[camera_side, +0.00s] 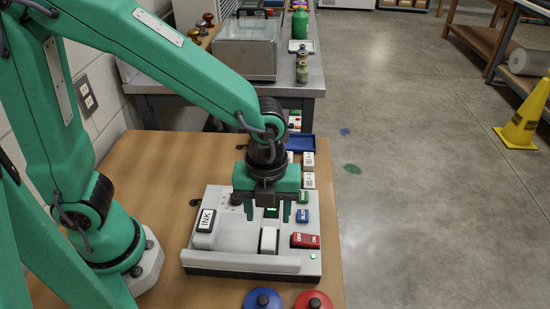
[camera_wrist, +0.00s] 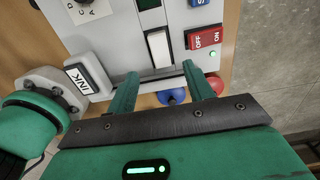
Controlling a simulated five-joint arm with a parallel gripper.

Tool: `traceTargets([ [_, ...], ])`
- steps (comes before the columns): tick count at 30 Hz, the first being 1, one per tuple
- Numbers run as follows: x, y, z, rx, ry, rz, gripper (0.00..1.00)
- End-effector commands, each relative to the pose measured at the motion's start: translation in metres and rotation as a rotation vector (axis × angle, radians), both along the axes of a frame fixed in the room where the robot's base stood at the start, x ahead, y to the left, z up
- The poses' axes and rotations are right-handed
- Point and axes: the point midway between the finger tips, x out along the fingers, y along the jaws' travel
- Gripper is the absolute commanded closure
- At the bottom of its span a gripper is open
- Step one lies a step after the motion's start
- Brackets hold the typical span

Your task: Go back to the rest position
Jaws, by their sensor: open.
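My gripper (camera_side: 267,212) points down above the grey-white machine (camera_side: 218,255). Its two green fingers are apart with nothing seen between them. They stand over the middle of the machine, near a white key (camera_side: 268,240) and a small dark display with green light. In the wrist view my gripper (camera_wrist: 158,70) also shows open, with the white key (camera_wrist: 158,48) just beyond the fingertips. I cannot tell whether the fingers touch the machine. A red OFF/ON switch (camera_side: 305,240) and a lit green lamp (camera_side: 313,256) are at its right. An INK-labelled block (camera_side: 206,221) is at its left.
A blue (camera_side: 263,300) and a red (camera_side: 313,301) round object with dark knobs stand at the table's front. White labelled blocks (camera_side: 308,180) and a blue tray (camera_side: 300,143) lie behind the machine. A metal bench with a clear box (camera_side: 246,50) is farther back. Open floor is right.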

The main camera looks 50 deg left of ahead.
Motion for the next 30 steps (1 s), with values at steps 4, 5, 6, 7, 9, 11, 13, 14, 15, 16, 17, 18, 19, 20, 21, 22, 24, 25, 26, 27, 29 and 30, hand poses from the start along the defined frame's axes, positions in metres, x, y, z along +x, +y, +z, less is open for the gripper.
traceTargets([
  [4,0.0,0.0,0.0,-0.001,-0.001,0.003,0.48],
  [5,0.0,0.001,0.0,-0.001,-0.001,0.007,0.48],
  [6,0.0,0.001,0.001,-0.002,-0.004,0.016,0.48],
  [7,0.001,0.002,0.002,-0.004,-0.005,0.026,0.48],
  [9,0.002,0.005,0.005,-0.008,-0.012,0.063,0.48],
  [11,0.003,0.01,0.009,-0.015,-0.022,0.112,0.48],
  [13,0.004,0.016,0.015,-0.025,-0.035,0.189,0.48],
  [14,0.005,0.019,0.019,-0.03,-0.042,0.229,0.48],
  [15,0.005,0.024,0.023,-0.038,-0.051,0.286,0.48],
  [16,0.006,0.028,0.027,-0.046,-0.059,0.333,0.48],
  [17,0.006,0.032,0.03,-0.053,-0.067,0.383,0.48],
  [18,0.007,0.037,0.036,-0.064,-0.078,0.454,0.48],
  [19,0.007,0.042,0.04,-0.074,-0.086,0.508,0.48],
  [20,0.007,0.047,0.043,-0.082,-0.093,0.563,0.48],
  [21,0.007,0.053,0.049,-0.095,-0.105,0.638,0.48],
  [22,0.007,0.057,0.053,-0.105,-0.112,0.694,0.48],
  [24,0.006,0.068,0.061,-0.129,-0.129,0.825,0.48],
  [25,0.005,0.073,0.064,-0.14,-0.137,0.88,0.48],
  [26,0.004,0.077,0.068,-0.151,-0.143,0.936,0.48],
  [27,0.003,0.083,0.072,-0.167,-0.153,1.01,0.48],
  [29,0.001,0.092,0.079,-0.192,-0.165,1.121,0.48],
  [30,0.0,0.098,0.083,-0.209,-0.173,1.195,0.48],
])
